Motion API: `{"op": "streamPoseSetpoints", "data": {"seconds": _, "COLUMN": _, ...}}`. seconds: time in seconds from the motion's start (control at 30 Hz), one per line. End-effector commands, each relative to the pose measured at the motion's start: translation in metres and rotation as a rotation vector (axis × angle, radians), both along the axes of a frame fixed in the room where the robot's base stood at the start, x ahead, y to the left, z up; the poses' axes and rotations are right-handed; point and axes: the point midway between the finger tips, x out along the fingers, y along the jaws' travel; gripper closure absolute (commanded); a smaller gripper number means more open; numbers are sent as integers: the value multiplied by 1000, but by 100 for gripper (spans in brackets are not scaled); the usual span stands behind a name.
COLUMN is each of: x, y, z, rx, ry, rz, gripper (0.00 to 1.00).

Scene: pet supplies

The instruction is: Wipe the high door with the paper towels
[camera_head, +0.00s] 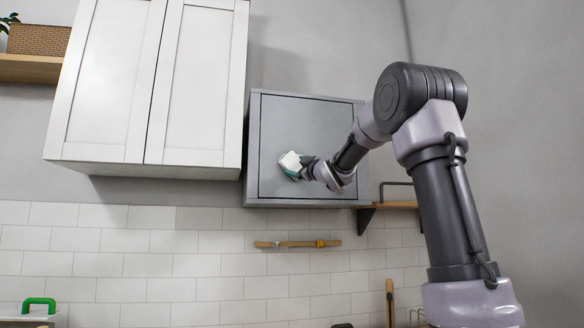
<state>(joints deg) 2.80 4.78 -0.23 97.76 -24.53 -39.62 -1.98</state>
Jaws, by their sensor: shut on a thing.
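The high door (310,125) is the flat grey front of a wall cabinet to the right of the white cabinet. It is shut. My gripper (296,170) is at the lower left part of this door, shut on a small white wad with some teal at its edge, which I take as the paper towels (290,161). The towels are at or very near the door's surface; I cannot tell if they press on it. The fingertips are small and partly hidden by the towels and my wrist.
A white two-door cabinet (155,85) hangs close to the left of the grey one. A small shelf with a dark bracket (366,218) is at the lower right. A wooden rail (297,244) is on the tiles below. A green-handled thing (39,305) is at the bottom left.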

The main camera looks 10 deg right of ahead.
Motion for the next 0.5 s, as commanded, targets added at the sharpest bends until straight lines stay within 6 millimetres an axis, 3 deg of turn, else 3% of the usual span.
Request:
{"op": "streamPoseSetpoints", "data": {"seconds": 0.2, "x": 2, "y": -20, "z": 0, "rx": -1, "ry": 0, "rz": -2, "gripper": 63}}
{"op": "streamPoseSetpoints", "data": {"seconds": 0.5, "x": 2, "y": -32, "z": -1, "rx": 0, "ry": 1, "rz": -3, "gripper": 63}}
